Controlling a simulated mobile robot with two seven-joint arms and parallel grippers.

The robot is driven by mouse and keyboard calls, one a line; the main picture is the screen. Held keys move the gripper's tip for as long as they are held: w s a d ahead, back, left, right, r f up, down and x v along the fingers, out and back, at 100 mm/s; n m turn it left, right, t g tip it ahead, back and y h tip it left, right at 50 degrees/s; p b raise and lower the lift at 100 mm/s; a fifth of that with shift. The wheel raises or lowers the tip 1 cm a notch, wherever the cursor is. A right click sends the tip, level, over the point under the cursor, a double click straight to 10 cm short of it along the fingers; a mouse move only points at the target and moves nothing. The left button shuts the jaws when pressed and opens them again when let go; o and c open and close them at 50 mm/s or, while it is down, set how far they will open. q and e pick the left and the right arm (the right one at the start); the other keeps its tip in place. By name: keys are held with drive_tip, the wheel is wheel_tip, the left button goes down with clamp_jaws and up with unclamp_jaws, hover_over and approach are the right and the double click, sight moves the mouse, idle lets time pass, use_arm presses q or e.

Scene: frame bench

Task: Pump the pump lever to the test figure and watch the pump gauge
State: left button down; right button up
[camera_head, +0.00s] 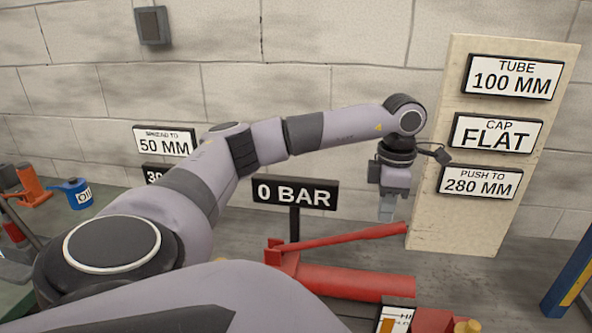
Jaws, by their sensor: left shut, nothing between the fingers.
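The pump gauge sign (295,193) is a black-framed plate on a post and reads 0 BAR. The pump lever (350,238) is a thin red bar, rising slightly to the right above the thick red pump body (350,283). My left gripper (387,214) points down, shut and empty, just above the lever's right end in the picture. I cannot tell whether its fingertips touch the lever. My left arm crosses the view and hides part of the bench. My right gripper is not in view.
A pale board (432,215) at the right carries signs reading TUBE 100 MM, CAP FLAT and PUSH TO 280 MM. A blue oil can (77,194) and an orange tool (28,186) stand at the left. A blue post (573,277) stands at the right edge.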

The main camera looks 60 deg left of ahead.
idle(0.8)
use_arm(q)
wheel_tip(320, 180, down, 11)
drive_tip(key=b, duration=0.6)
drive_tip(key=shift+b, duration=0.4)
drive_tip(key=shift+r, duration=0.3)
wheel_tip(320, 180, up, 8)
drive_tip(key=p, duration=0.6)
drive_tip(key=shift+f+p, duration=0.1)
drive_tip(key=shift+p, duration=0.3)
